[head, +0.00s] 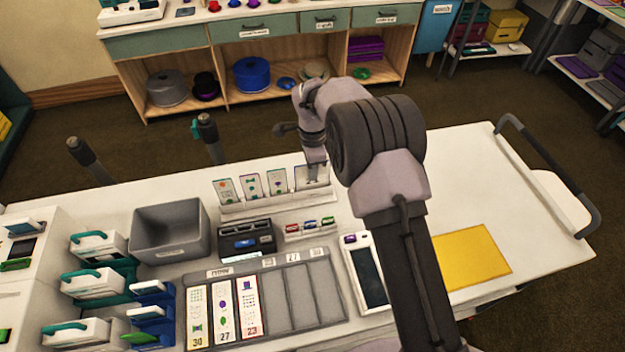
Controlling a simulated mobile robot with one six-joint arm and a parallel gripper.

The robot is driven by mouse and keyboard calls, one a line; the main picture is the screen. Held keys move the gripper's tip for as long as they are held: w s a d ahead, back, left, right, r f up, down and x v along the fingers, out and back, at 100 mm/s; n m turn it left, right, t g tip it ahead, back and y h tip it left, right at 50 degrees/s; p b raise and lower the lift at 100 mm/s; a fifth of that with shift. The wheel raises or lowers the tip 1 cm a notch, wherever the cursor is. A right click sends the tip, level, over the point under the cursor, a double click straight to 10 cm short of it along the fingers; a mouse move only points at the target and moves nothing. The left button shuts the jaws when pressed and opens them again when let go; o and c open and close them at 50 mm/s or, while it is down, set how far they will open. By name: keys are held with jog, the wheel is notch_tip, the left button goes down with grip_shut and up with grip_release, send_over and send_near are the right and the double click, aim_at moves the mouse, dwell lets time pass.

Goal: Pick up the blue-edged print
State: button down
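A white rack (262,209) on the cart holds several small prints standing upright in a row. The left print (226,190) has an orange mark, and the one beside it (250,186) has a green bow shape. Another print (277,183) stands to their right. The rightmost print (321,178) is partly covered by my gripper. The edge colours are too small to tell, so I cannot pick out the blue-edged print. My gripper (316,172) points down at the rightmost print; whether its fingers are open or touch the print is unclear.
A sorting tray (292,300) with several slots holds three long strips at its left. A grey bin (170,232), a dark box (246,241) and a tablet-like device (367,275) stand nearby. A yellow sheet (470,258) lies at right. The cart's far right top is clear.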

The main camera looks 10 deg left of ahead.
notch_tip(320, 180, up, 10)
jog(key=shift+p, duration=1)
jog(key=shift+s+f, duration=0.1)
